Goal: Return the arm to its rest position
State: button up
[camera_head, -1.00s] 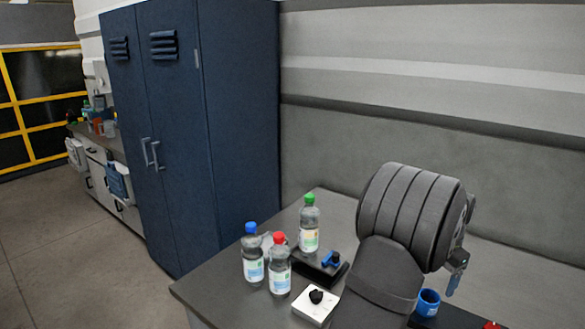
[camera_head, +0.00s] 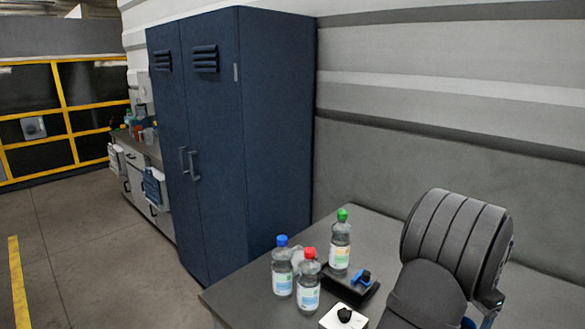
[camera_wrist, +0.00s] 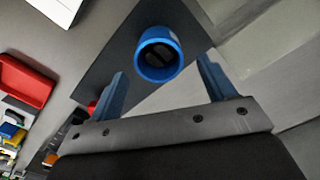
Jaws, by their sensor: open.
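My arm is the dark grey ribbed form at the right of the head view. My gripper (camera_wrist: 162,92) shows in the wrist view with its two blue fingers spread wide and nothing between them. A blue round cup-like part (camera_wrist: 158,54) with a dark inside stands on a dark grey plate (camera_wrist: 112,62), beyond the fingertips and apart from them. In the head view most of my gripper is hidden behind the arm or cut off by the frame.
Bottles with blue (camera_head: 282,268), red (camera_head: 308,284) and green (camera_head: 340,242) caps stand on the table (camera_head: 240,295), near a black device with a blue part (camera_head: 360,280) and a white block with a black knob (camera_head: 343,318). A red tray (camera_wrist: 25,80) lies left in the wrist view. A blue locker (camera_head: 235,140) stands behind.

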jog(key=shift+f, duration=1.55)
notch_tip(320, 180, up, 12)
notch_tip(320, 180, down, 13)
jog(key=shift+r, duration=0.1)
notch_tip(320, 180, up, 5)
jog(key=shift+f, duration=0.2)
jog(key=s+d+r, duration=0.2)
jog(key=s+r, duration=0.5)
jog(key=s, duration=0.5)
jog(key=s+a+f, duration=0.2)
jog(key=s, duration=0.8)
jog(key=s+a+f, duration=0.2)
jog(key=s, duration=0.9)
jog(key=w+f, duration=0.2)
jog(key=w, duration=0.1)
jog(key=w+d+f, duration=0.1)
jog(key=w+f, duration=0.1)
jog(key=w, duration=0.2)
jog(key=w+f, duration=0.2)
jog(key=w, duration=0.2)
jog(key=shift+w+d+f, duration=0.1)
jog(key=shift+w+d, duration=0.05)
jog(key=shift+d, duration=0.1)
jog(key=shift+w+d+f, duration=0.1)
jog(key=shift+w+f, duration=0.35)
jog(key=shift+f, duration=0.25)
